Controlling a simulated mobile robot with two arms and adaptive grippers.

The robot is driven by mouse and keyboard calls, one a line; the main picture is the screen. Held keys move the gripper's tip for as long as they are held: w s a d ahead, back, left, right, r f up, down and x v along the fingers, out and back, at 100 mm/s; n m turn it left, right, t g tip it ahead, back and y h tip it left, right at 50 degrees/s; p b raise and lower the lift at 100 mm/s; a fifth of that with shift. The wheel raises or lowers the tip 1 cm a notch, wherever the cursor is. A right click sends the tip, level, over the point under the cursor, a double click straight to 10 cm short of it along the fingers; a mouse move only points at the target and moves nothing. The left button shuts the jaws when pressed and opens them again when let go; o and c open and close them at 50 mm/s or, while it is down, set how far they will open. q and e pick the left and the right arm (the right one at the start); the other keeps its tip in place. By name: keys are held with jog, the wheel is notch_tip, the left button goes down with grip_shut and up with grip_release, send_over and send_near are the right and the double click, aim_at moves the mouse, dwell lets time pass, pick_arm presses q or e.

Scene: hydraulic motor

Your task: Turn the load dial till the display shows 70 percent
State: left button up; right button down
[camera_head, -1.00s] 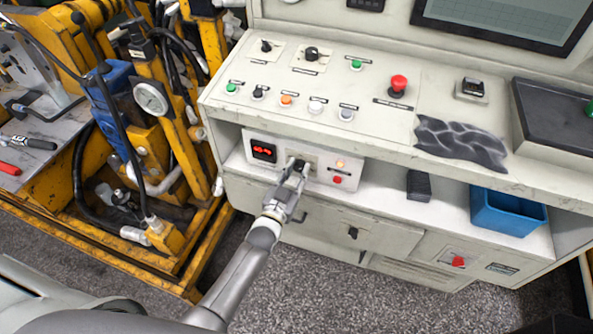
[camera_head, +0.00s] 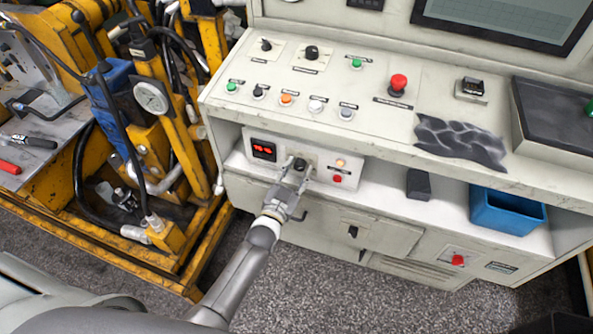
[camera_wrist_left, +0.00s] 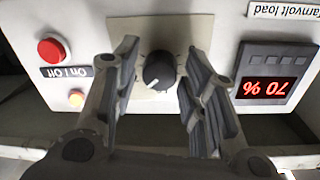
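The load dial (camera_wrist_left: 159,71) is a black round knob with a white pointer line on a beige plate, seen upside down in the left wrist view. It also shows in the head view (camera_head: 300,164). The red display (camera_wrist_left: 265,88) beside it reads "70 %" upside down; in the head view the display (camera_head: 263,150) is small. My left gripper (camera_wrist_left: 155,82) is open, with one finger on each side of the dial and a visible gap to the knob on both sides. In the head view my left gripper (camera_head: 298,169) reaches the panel from below. My right gripper is not seen.
On the dial's panel are a red button (camera_wrist_left: 51,51) and a lit orange lamp (camera_wrist_left: 76,97). A console shelf overhangs above, with several buttons and a red mushroom button (camera_head: 398,83). A dark block (camera_head: 418,185) and a blue bin (camera_head: 507,212) stand to the right.

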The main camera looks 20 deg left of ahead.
pick_arm(q)
jog(key=shift+o, duration=0.4)
jog(key=shift+r, duration=0.15)
jog(key=s+a, duration=0.1)
jog(key=s, duration=1.1)
jog(key=s+f+g, duration=0.4)
jog(key=s+f, duration=0.2)
jog(key=f, duration=0.7)
jog(key=s+f+g, duration=0.4)
jog(key=s+f, duration=0.2)
jog(key=f, duration=0.6)
jog(key=s+a+f+g, duration=0.1)
jog(key=s+f+g, duration=0.2)
jog(key=s, duration=0.6)
jog(key=s+a+f+n+g+y, duration=0.1)
jog(key=s+a+f+g, duration=0.1)
jog(key=s+f, duration=0.5)
jog(key=s+a+f+g, duration=0.2)
jog(key=s+f+g, duration=0.2)
jog(key=s, duration=0.7)
jog(key=shift+f+y, duration=0.3)
jog(key=shift+f, duration=0.4)
jog(key=shift+w+a, duration=0.1)
